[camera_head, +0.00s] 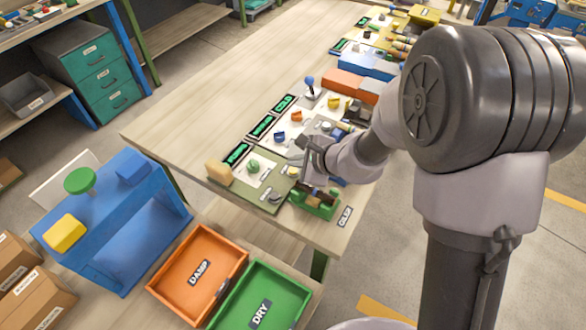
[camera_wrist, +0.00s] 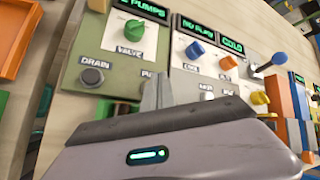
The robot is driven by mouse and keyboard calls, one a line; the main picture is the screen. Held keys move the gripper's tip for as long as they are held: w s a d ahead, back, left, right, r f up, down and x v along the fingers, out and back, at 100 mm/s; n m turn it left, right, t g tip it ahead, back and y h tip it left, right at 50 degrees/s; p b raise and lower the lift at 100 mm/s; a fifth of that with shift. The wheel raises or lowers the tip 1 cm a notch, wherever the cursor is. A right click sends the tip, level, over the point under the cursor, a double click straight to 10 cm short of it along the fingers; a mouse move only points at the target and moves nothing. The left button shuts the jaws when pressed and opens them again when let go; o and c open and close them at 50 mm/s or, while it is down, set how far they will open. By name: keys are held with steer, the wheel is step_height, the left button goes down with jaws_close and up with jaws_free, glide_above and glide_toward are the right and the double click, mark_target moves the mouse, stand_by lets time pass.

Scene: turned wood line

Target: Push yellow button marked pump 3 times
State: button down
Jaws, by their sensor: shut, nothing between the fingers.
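The valve panel (camera_wrist: 105,60) fills the left of the wrist view. It has a green valve knob (camera_wrist: 133,30), a grey drain button (camera_wrist: 92,76) and a green display (camera_wrist: 140,8) that appears to read "2 PUMPS", cut off at the top. A label starting "PU" shows beside my gripper (camera_wrist: 158,93); the pump button is hidden behind the fingers there. The fingers are shut, empty, and over the pump corner of the panel; I cannot tell whether they touch the button. In the head view my gripper (camera_head: 304,147) is above this panel's right side, near its green knob (camera_head: 253,165).
A panel with a blue knob (camera_wrist: 195,50), an orange knob (camera_wrist: 228,62) and a yellow button (camera_wrist: 258,98) adjoins on the right. A green block fixture (camera_head: 318,203) sits close by at the table edge. Orange (camera_head: 240,257) and green trays stand lower left.

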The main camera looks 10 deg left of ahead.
mark_target(296, 172)
steer(key=shift+f, duration=0.1)
steer(key=shift+f+b, duration=0.35)
steer(key=shift+b, duration=0.35)
steer(key=shift+f+b, duration=0.35)
steer(key=shift+b, duration=0.15)
stand_by(0.5)
steer(key=shift+r, duration=0.1)
steer(key=shift+r+p, duration=0.5)
steer(key=shift+r, duration=0.2)
step_height(296, 172, up, 5)
steer(key=p, duration=0.4)
steer(key=shift+r, duration=0.1)
stand_by(0.6)
